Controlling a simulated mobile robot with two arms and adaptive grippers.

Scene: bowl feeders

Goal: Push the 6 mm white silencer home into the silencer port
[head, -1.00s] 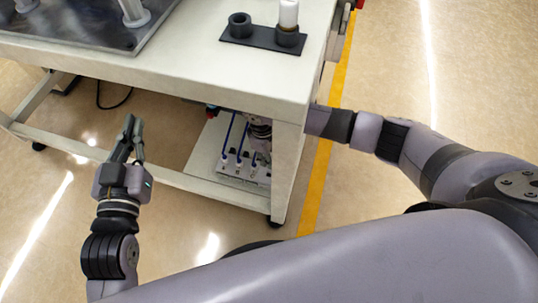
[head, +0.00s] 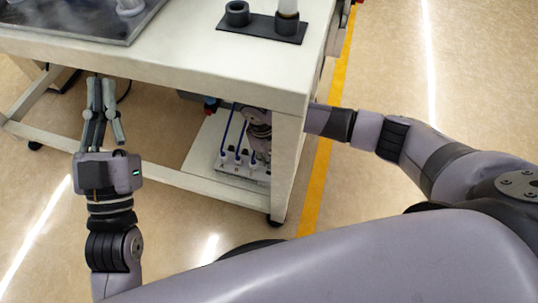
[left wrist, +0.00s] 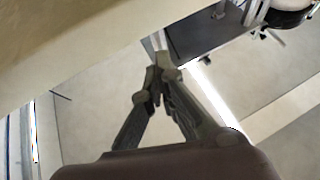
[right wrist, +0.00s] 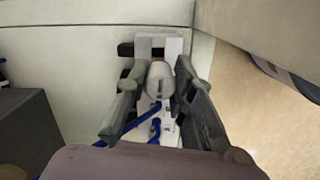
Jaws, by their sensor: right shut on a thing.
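In the right wrist view a pale, rounded cylinder, which looks like the white silencer (right wrist: 160,80), sits between the fingers of my right gripper (right wrist: 161,70). The gripper is shut on it. Its far end points at a white block (right wrist: 172,46) on a pale panel. The silencer port is hidden, so I cannot tell how deep the silencer sits. In the head view my right gripper is under the table, partly hidden behind the table leg. My left gripper (head: 101,82) is empty by the table's front edge; its fingertips come together in the left wrist view (left wrist: 159,72).
Blue tubes (right wrist: 156,124) run close below the right fingers. A white base plate (head: 228,178) with blue-tubed fittings lies under the table (head: 170,60). The table leg (head: 288,165) stands close to my right arm. A dark holder (head: 262,26) stands on top.

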